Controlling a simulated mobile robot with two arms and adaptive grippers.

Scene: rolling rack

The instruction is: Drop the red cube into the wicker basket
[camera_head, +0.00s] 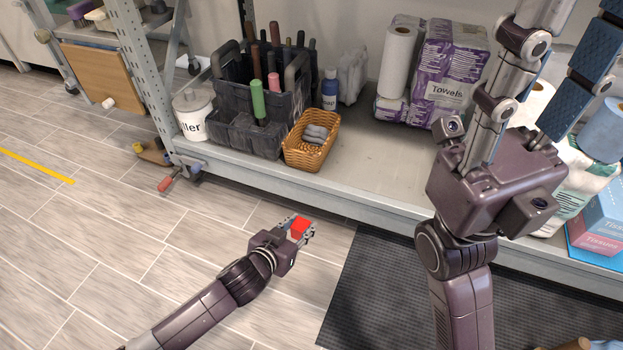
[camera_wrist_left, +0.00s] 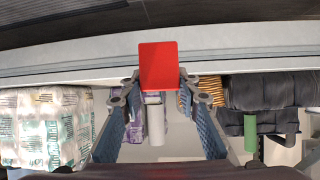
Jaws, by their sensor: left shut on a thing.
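The red cube (camera_head: 300,228) is held at the fingertips of my left gripper (camera_head: 299,230), in front of and below the shelf edge. In the left wrist view the red cube (camera_wrist_left: 158,66) sits between the tips of my left gripper (camera_wrist_left: 160,85). The wicker basket (camera_head: 304,157) stands upright on the low shelf, beyond and above the left gripper in the picture. Grey rounded items (camera_head: 315,135) lie in it. My right gripper (camera_head: 555,75) points upward at the right, with its fingers apart and nothing seen between them.
A dark tool caddy (camera_head: 243,138) with several handles stands left of the basket, and a blue bottle (camera_head: 330,90) behind it. A white bucket (camera_head: 194,117) is farther left. Towel packs (camera_head: 447,70) stand on the right. Bare shelf (camera_head: 370,155) lies right of the basket.

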